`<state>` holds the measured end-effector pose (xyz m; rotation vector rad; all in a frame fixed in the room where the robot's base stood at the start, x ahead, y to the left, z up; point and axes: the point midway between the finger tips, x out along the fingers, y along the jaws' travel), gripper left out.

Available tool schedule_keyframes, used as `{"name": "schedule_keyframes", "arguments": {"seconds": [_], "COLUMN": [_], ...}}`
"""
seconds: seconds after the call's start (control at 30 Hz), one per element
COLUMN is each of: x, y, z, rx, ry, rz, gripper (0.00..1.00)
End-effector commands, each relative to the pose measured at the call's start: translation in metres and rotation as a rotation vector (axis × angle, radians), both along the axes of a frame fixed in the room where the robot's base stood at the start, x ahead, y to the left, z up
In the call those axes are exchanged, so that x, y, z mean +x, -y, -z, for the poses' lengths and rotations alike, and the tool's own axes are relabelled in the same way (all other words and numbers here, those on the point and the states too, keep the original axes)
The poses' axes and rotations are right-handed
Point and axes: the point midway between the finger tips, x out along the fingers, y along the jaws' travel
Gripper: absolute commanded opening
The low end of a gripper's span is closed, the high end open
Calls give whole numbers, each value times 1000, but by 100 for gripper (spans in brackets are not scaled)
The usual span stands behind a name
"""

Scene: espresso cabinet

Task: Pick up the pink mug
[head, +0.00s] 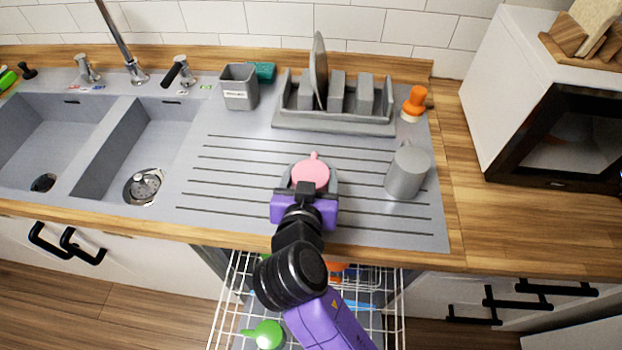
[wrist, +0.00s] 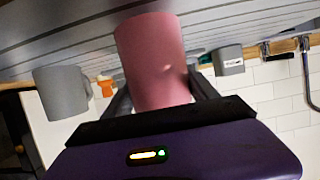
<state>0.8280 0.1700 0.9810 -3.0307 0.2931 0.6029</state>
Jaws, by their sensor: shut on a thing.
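The pink mug (head: 311,173) is over the grooved drainboard, at the far end of my gripper (head: 306,186). In the wrist view the pink mug (wrist: 153,60) fills the middle, between the two dark fingers (wrist: 160,97). My gripper is shut on it. In the head view the gripper hides part of the mug's near side. I cannot tell whether the mug's base touches the drainboard.
A grey mug (head: 407,172) stands to the right on the drainboard. A grey dish rack (head: 335,118) with a plate is behind. An orange-topped brush (head: 415,103) and a grey holder (head: 239,87) flank it. An open dishwasher rack (head: 232,290) lies below the counter edge.

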Motion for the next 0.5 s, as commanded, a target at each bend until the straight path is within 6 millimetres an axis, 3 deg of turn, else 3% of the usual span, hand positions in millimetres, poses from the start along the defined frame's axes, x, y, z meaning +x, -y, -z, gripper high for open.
{"name": "schedule_keyframes", "arguments": {"seconds": [0.27, 0.5], "x": [0, 1], "y": [0, -1], "z": [-3, -24], "rx": [1, 4], "ry": [3, 6], "rz": [-1, 0], "gripper": [11, 11]}}
